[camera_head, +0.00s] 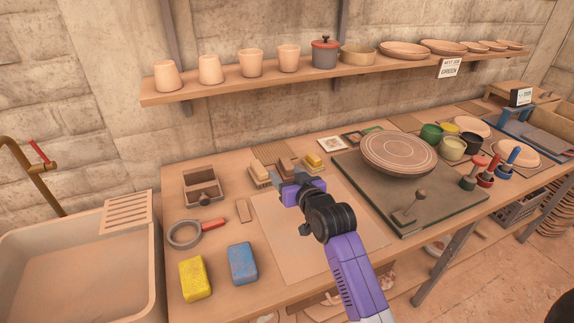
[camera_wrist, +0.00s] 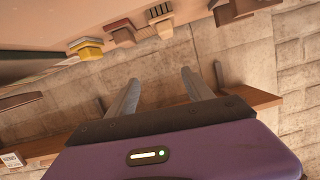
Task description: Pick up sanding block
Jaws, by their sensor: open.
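Three small blocks sit in a row at the back of the workbench: a tan one (camera_head: 260,174), a brown-topped one (camera_head: 286,166) and a yellow-topped one (camera_head: 314,161). The sanding block seems to be among them, but I cannot tell which it is. In the wrist view, the yellow-topped block (camera_wrist: 86,48), the brown-topped block (camera_wrist: 121,33) and the tan block (camera_wrist: 160,14) show upside down at the top. My gripper (camera_head: 297,188) is open and empty, just in front of the row in the head view. It also shows in the wrist view (camera_wrist: 160,78), its fingers apart with nothing between them.
A shelf (camera_head: 330,77) with pots hangs behind. The board (camera_head: 285,250) is clear.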

